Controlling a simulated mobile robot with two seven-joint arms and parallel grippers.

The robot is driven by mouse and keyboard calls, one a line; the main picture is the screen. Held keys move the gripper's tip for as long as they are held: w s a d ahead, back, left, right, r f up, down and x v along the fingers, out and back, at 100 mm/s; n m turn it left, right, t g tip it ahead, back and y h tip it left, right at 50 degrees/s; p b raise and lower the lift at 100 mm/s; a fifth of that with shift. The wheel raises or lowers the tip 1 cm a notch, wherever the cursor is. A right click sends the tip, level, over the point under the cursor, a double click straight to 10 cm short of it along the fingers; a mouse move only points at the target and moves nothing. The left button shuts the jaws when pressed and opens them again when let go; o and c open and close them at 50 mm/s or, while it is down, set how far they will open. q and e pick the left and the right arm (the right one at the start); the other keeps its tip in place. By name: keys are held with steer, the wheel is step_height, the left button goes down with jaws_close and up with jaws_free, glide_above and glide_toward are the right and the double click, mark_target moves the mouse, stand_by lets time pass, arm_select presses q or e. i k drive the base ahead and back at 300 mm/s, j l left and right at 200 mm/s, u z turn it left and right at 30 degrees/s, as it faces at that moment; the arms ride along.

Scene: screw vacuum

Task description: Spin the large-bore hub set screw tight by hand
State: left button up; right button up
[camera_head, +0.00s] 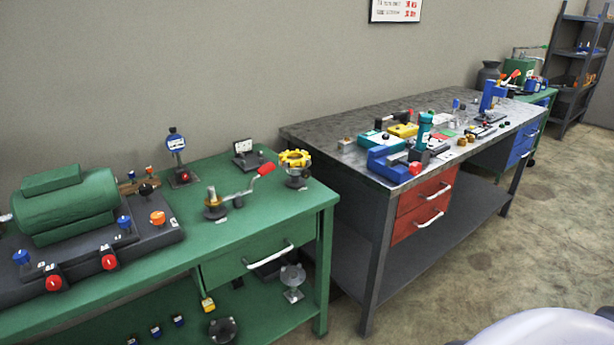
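I cannot make out the set screw at this distance. Several fixtures on the green bench (233,238) could carry the hub, and I cannot tell which is the large-bore one. A yellow toothed wheel (295,157) sits on a dark stand at the back right of this bench. A crank with a red handle (264,169) and a brass post (212,197) stands near the middle. Blue and orange knobs (158,218) sit on the dark base at the left. Neither of my grippers is in view.
A green motor (68,205) fills the bench's left end. A blue dial gauge (175,141) stands behind. Parts rest on the lower shelf. A grey metal workbench (315,131) with red drawers, a blue vise (397,168) and tools stands right. Floor (540,230) at right is clear.

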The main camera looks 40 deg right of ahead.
mark_target(306, 174)
steer(key=l, duration=0.55)
steer(key=i+l+z, duration=0.1)
steer(key=l, duration=0.4)
steer(key=i+l+z, duration=0.1)
steer(key=l, duration=0.45)
steer(key=i+l, duration=0.1)
steer(key=l, duration=0.4)
steer(key=i+l+z, duration=0.1)
steer(key=l, duration=0.45)
steer(key=i+l, duration=0.1)
steer(key=l, duration=0.4)
steer(key=z, duration=0.05)
